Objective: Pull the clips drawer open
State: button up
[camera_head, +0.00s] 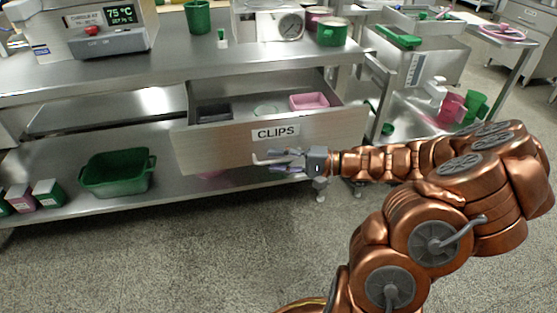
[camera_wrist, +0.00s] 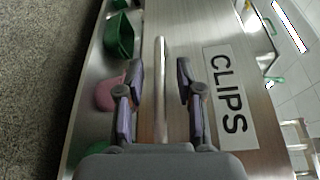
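The clips drawer (camera_head: 222,141) is pulled out from under the steel bench, and its inside shows from above. A white label reading CLIPS is on its front; the label also shows in the wrist view (camera_wrist: 229,105). The bar handle (camera_wrist: 161,90) is on the drawer front, below the label in the head view. My gripper (camera_head: 285,160) is at the handle. In the wrist view my gripper's fingers (camera_wrist: 160,85) are apart, one on each side of the bar, with gaps visible. Contact deeper between the fingers cannot be told.
The drawer holds a dark tray (camera_head: 213,111) and a pink tray (camera_head: 309,101). A green bin (camera_head: 118,172) stands on the lower shelf at left. A steel cart (camera_head: 411,75) stands at right. The floor (camera_head: 190,250) in front is clear.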

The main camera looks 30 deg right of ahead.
jog(key=v, duration=1.2)
jog(key=s+a+r+n+g+h+p, duration=0.2)
jog(key=s+a+r+n+g+p, duration=0.3)
jog(key=a+r+p, duration=0.4)
jog(key=s+a+r+n+g+h+p, duration=0.25)
jog(key=a+r+g+p, duration=0.45)
jog(key=a, duration=0.5)
jog(key=s+d+r+n+h+p, duration=0.2)
jog(key=s+r+h+p, duration=0.7)
jog(key=s+r+p, duration=0.5)
notch_tip(320, 180, up, 3)
jog(key=d+p, duration=0.1)
jog(key=p, duration=0.1)
jog(key=shift+r+p, duration=0.2)
jog(key=shift+p, duration=0.2)
